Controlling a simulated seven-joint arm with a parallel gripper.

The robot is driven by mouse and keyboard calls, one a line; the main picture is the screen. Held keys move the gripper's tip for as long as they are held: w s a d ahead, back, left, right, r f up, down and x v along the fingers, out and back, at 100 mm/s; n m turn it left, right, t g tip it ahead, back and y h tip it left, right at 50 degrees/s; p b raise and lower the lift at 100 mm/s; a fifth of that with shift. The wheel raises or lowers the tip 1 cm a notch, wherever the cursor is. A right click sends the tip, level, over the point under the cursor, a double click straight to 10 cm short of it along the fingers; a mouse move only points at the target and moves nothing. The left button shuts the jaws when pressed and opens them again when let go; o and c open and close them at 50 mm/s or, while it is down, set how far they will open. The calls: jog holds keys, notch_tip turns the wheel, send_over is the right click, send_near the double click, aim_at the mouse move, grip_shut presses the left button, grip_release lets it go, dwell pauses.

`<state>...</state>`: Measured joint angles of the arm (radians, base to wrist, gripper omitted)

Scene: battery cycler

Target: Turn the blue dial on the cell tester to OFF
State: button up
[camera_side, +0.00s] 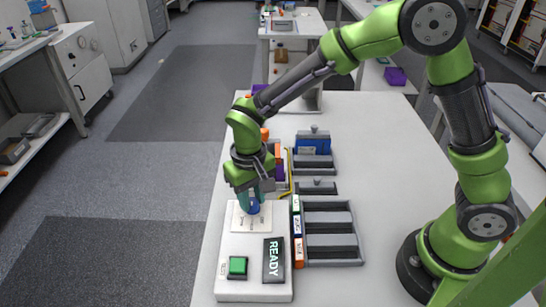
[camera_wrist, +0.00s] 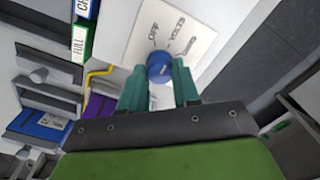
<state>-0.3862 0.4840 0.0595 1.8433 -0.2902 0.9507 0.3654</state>
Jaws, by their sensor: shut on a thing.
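The cell tester (camera_side: 228,275) is a white box at the table's front left, with a pale label plate (camera_side: 238,220) on top. The blue dial (camera_side: 254,207) sits on this plate, under my gripper (camera_side: 250,196). In the wrist view the blue dial (camera_wrist: 160,66) lies between the two teal fingers of my gripper (camera_wrist: 160,88), which are shut on its sides. Printed words fan out above the dial there; OFF is at the left, VOLTS in the middle and another word at the right. A small pale mark shows on the dial, but I cannot tell which word it points to.
The tester also carries a green button (camera_side: 237,266) and a dark READY display (camera_side: 273,260). A grey slotted tray (camera_side: 330,205) with labelled blocks stands close to its right. A blue box (camera_side: 313,143) and a yellow cable (camera_side: 290,176) lie behind. The table's right middle is clear.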

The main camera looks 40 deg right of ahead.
aim_at(252, 201)
jog(key=n, duration=0.4)
jog(key=shift+n, duration=2.2)
jog(key=o, duration=1.1)
jog(key=shift+c, duration=0.2)
notch_tip(252, 201, up, 17)
